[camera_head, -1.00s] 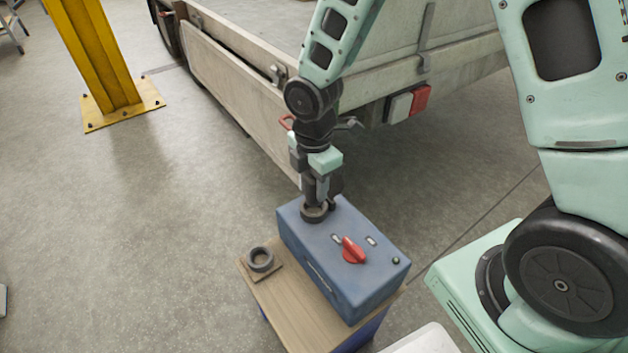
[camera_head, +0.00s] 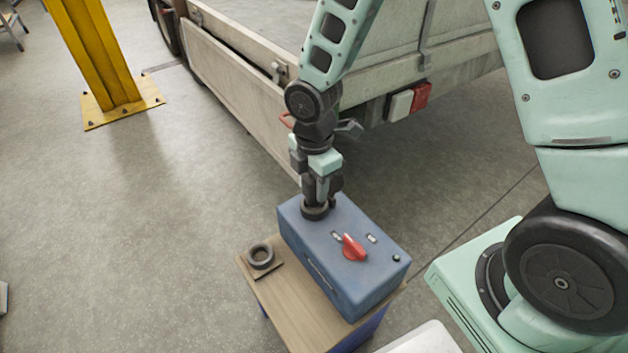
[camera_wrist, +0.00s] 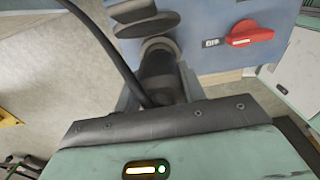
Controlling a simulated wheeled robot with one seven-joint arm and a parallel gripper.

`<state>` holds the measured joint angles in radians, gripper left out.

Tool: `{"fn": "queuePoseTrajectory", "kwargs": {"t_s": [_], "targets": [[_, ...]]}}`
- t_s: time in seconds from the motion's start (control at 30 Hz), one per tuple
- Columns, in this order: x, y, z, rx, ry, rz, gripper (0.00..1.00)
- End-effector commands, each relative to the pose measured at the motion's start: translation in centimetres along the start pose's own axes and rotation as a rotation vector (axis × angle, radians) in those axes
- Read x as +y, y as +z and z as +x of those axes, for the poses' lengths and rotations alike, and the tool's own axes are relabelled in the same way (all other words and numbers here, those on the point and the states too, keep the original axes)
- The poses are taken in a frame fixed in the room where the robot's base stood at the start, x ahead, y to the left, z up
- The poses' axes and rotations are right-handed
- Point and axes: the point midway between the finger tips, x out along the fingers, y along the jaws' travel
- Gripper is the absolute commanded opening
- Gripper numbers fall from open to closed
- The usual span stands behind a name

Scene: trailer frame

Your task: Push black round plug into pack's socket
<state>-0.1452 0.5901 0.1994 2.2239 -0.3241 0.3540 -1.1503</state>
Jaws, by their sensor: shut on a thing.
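The blue pack (camera_head: 345,258) stands on a small wooden-topped stand, with a red rotary knob (camera_head: 353,248) on its top. My gripper (camera_head: 318,195) points down over the far left end of the pack and is shut on the black round plug (camera_wrist: 158,72). The plug's lower end meets the dark round socket (camera_head: 314,212) on the pack's top; how deep it sits is hidden by the gripper. In the wrist view a black cable runs past the plug, and a dark round cap (camera_wrist: 145,22) shows beside it.
A dark ring holder (camera_head: 261,256) sits on the stand's wooden top (camera_head: 290,310), left of the pack. The trailer frame (camera_head: 240,85) rises behind my arm, with a red and white lamp (camera_head: 410,101). A yellow post (camera_head: 95,50) stands at far left. Floor at left is clear.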

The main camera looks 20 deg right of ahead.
Motion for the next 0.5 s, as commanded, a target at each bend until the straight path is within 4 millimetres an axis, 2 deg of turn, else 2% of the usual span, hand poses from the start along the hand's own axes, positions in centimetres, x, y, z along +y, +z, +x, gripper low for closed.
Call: {"fn": "queuePoseTrajectory", "kwargs": {"t_s": [0.17,0.5], "targets": [[0.01,-0.01,0.65,0.0,0.0,-0.001,0.31],[0.01,0.0,0.7,0.0,0.001,0.0,0.31]]}}
